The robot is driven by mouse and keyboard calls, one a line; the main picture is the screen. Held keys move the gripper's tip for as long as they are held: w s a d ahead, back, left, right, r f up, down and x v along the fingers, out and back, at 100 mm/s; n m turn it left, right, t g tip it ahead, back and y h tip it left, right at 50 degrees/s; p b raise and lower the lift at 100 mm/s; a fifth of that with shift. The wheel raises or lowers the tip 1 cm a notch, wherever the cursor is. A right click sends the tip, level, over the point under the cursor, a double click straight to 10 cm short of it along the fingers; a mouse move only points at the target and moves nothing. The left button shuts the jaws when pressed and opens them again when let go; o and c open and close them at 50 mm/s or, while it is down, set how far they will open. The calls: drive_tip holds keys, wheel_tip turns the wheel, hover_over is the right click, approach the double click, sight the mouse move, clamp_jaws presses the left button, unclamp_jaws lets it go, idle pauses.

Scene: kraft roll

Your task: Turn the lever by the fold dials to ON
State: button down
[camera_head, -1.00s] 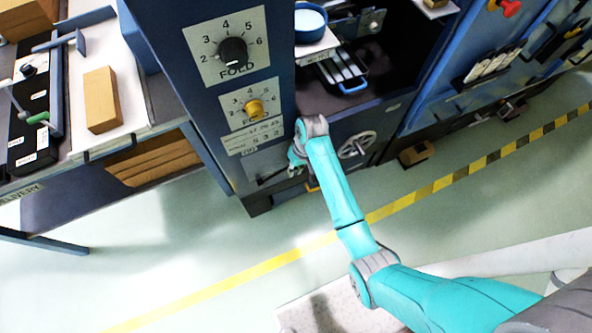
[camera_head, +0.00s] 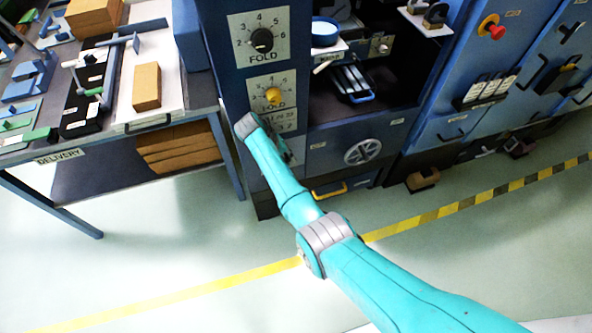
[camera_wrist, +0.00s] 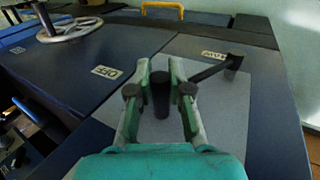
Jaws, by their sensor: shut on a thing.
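In the wrist view my gripper (camera_wrist: 160,76) has its two fingers on either side of an upright dark peg, the grip of the black lever (camera_wrist: 212,72). The lever's bar runs from behind the right finger to a dark round post at the right, over a pale grey plate (camera_wrist: 222,112). A small label (camera_wrist: 107,72) left of the plate seems to read OFF; another label (camera_wrist: 214,55) beside the bar is hard to read. In the head view the black fold dial (camera_head: 262,40) and yellow fold dial (camera_head: 273,95) are above my wrist, which mostly hides the lever.
A spoked handwheel (camera_head: 362,151) is right of my wrist, with a yellow handle (camera_head: 330,190) below it. A delivery table (camera_head: 200,105) with blocks and tools stands at the left. The floor in front is clear, crossed by a yellow line (camera_head: 220,285).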

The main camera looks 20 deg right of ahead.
drive_tip(key=a+r+h, duration=0.1)
drive_tip(key=a+h, duration=0.1)
drive_tip(key=a, duration=0.4)
drive_tip(key=shift+a+r+h, duration=0.2)
drive_tip(key=shift+h, duration=0.1)
idle(0.4)
drive_tip(key=c, duration=1.1)
unclamp_jaws()
drive_tip(key=shift+a, duration=0.1)
drive_tip(key=shift+o, duration=0.2)
drive_tip(key=v, duration=1.2)
drive_tip(key=shift+a, duration=0.1)
